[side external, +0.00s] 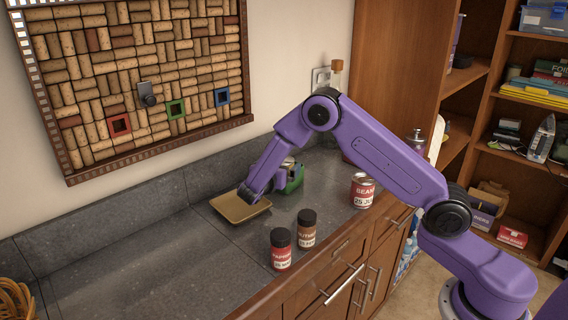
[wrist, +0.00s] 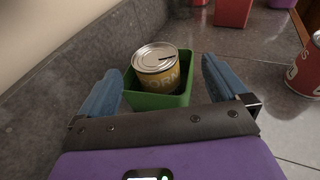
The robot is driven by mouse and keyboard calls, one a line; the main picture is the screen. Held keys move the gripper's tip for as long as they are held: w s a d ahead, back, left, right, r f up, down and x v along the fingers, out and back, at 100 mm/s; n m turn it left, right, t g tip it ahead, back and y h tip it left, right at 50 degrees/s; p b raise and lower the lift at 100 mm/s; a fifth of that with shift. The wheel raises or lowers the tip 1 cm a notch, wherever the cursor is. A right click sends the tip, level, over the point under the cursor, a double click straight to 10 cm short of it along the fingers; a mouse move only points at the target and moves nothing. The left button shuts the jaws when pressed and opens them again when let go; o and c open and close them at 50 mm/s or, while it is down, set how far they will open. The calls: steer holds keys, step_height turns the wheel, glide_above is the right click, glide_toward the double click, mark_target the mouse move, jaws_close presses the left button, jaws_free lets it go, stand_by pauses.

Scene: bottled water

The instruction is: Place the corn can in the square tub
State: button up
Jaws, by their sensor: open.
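The corn can (wrist: 157,72), yellow with a silver lid, sits inside the green square tub (wrist: 160,101) in the wrist view. Its top stands above the tub's rim and its base is hidden by the near wall. In the side view, the tub (side external: 293,180) and the can's top (side external: 287,163) show partly behind my arm. My gripper (wrist: 162,65) is open and empty, with its blue fingers apart to the left and right of the tub. In the side view, my gripper (side external: 250,194) is low over the counter, to the left of the tub.
A tan tray (side external: 232,211) lies by my gripper. The paprika jar (side external: 280,250) and another spice jar (side external: 306,230) stand nearer the counter's front. A red beans can (side external: 362,192) is at right. A red container (wrist: 232,12) stands beyond the tub.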

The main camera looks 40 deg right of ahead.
steer(key=v, duration=0.5)
steer(key=shift+s+a+r, duration=0.15)
steer(key=shift+a, duration=0.15)
steer(key=s+a+r+m+g+y, duration=0.1)
steer(key=s+m+y, duration=0.1)
steer(key=s, duration=0.4)
steer(key=s+a+r+m+g+y, duration=0.1)
steer(key=s+m+y, duration=0.1)
steer(key=s, duration=0.4)
steer(key=s+a+r+m+g+y, duration=0.1)
steer(key=s+y, duration=0.1)
steer(key=s, duration=0.4)
steer(key=shift+a+r+m+g+y, duration=0.1)
steer(key=shift+m+g+y, duration=0.2)
steer(key=shift+m, duration=0.1)
steer(key=s+a+m+g+y, duration=0.2)
steer(key=s+y, duration=0.6)
steer(key=s, duration=1.3)
steer(key=r+m+g, duration=0.1)
steer(key=m, duration=0.1)
steer(key=shift+s+m, duration=0.4)
